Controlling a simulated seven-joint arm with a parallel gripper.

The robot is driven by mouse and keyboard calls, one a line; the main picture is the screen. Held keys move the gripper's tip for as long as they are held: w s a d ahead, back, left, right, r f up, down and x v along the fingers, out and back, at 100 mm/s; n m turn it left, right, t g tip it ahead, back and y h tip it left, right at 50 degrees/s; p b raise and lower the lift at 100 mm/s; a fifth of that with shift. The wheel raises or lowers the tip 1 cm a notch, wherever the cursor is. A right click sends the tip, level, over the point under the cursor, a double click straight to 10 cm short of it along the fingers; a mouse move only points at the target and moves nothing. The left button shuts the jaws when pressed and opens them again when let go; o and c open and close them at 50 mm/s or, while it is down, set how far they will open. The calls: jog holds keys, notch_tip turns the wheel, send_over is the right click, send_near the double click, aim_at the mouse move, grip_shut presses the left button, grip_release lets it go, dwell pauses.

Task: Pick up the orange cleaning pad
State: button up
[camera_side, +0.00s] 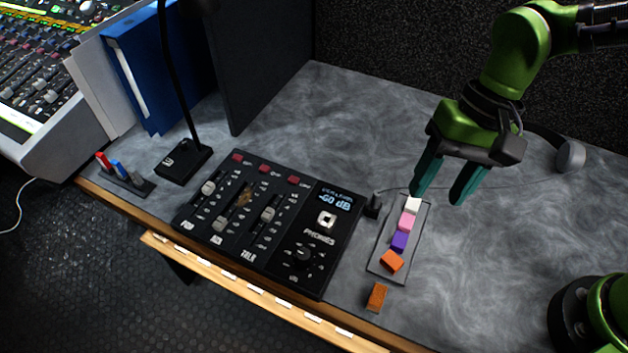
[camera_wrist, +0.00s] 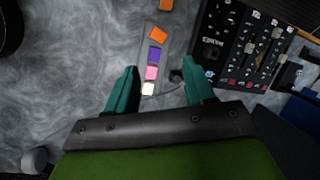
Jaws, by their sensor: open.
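Two orange pieces are in view. One orange block (camera_side: 392,261) lies turned askew at the near end of a thin grey tray (camera_side: 388,277), in line with a purple, a pink and a white block. A darker, rough-looking orange piece (camera_side: 376,296) lies on the desk just off that end. In the wrist view the tray's orange block (camera_wrist: 159,34) is near the top, and the other orange piece (camera_wrist: 166,4) is cut by the top edge. My gripper (camera_side: 438,198) is open and empty, above the desk near the tray's white-block end, apart from both orange pieces.
A black mixer (camera_side: 270,222) with faders and knobs stands left of the tray. A small black connector (camera_side: 373,205) with a cable sits between them.

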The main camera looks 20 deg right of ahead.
jog(key=a+f+m+g, duration=0.2)
jog(key=a, duration=0.3)
jog(key=m, duration=0.2)
send_near(379, 293)
jog(key=x, duration=0.9)
jog(key=shift+f, duration=0.15)
grip_shut()
notch_tip(379, 293, up, 10)
